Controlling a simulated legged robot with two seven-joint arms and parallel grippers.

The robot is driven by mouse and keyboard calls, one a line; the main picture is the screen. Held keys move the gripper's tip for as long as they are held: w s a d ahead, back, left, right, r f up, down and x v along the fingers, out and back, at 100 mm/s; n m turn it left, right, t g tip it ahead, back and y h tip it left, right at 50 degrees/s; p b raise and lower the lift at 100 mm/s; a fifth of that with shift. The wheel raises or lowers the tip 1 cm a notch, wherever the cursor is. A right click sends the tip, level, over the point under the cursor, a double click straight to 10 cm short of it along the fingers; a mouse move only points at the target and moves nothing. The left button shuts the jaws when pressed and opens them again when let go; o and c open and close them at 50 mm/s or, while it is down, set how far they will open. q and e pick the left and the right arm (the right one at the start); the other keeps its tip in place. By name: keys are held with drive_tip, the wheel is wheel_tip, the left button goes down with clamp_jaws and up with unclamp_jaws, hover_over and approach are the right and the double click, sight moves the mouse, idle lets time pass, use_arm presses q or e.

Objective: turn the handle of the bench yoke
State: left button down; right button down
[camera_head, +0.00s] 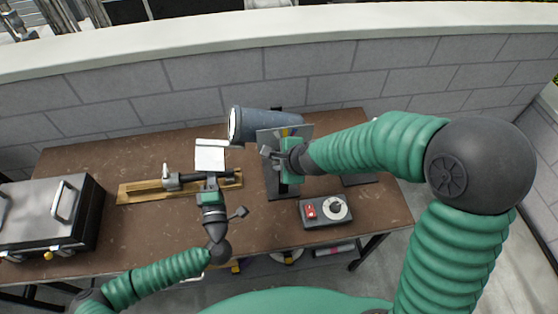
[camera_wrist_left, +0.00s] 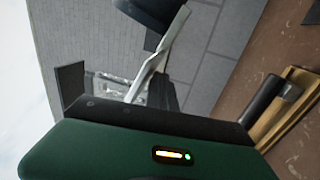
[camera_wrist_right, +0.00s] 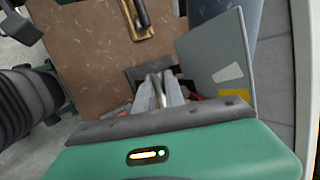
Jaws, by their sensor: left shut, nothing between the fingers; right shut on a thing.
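The bench yoke appears to be the upright fixture with a grey plate (camera_head: 303,131) and a dark base (camera_head: 283,191) at the middle of the bench. The grey plate also shows in the right wrist view (camera_wrist_right: 222,58). My right gripper (camera_head: 270,153) is at the yoke, beside the plate. In the right wrist view its fingers (camera_wrist_right: 160,90) are shut on a thin part, seemingly the handle; the fingers and wrist hide most of it. My left gripper (camera_head: 211,178) is shut and empty, left of the yoke, over the wooden-based tool.
A wooden-based tool (camera_head: 143,190) lies left of the yoke. A dark blue-grey cylinder (camera_head: 268,122) is behind the yoke. A control box (camera_head: 318,220) with a red switch stands in front, and a metal case (camera_head: 35,208) at far left. A block wall (camera_head: 340,85) runs behind the bench.

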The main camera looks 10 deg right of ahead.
drive_tip(key=shift+s+a+f, duration=0.1)
drive_tip(key=c, duration=1.7)
unclamp_jaws()
drive_tip(key=shift+r, duration=0.2)
drive_tip(key=v, duration=1.1)
drive_tip(key=shift+s+r, duration=0.2)
drive_tip(key=shift+r, duration=0.1)
